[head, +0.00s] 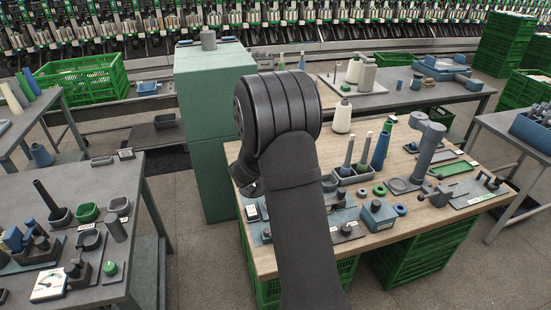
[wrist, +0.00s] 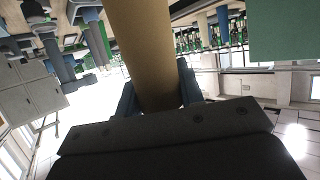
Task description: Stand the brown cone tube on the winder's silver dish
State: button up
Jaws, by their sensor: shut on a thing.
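The brown cone tube (wrist: 145,45) fills the upper middle of the wrist view, tan and plain. My gripper (wrist: 158,97) is shut on it, with one blue-grey finger on each side. The tube's far end runs out of the top of the picture. In the head view my black arm covers the middle, and I make out neither the tube nor the fingertips. A blue-grey machine with a tall column (head: 429,150) stands on the wooden table. A shallow grey oval dish (head: 398,186) lies beside it; I cannot tell whether this is the winder's silver dish.
The wooden table (head: 452,204) also holds a grey tray with upright tubes (head: 352,180), a blue box (head: 378,215) and several rings. A tall green cabinet (head: 205,130) stands left of my arm. A crowded grey table (head: 110,180) is at the left.

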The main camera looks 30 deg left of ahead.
jog(key=shift+f, duration=2.05)
jog(key=o, duration=1.2)
jog(key=shift+c, duration=0.2)
jog(key=v, duration=1.7)
jog(key=shift+s, duration=0.3)
jog(key=x, duration=1.7)
jog(key=shift+w, duration=0.3)
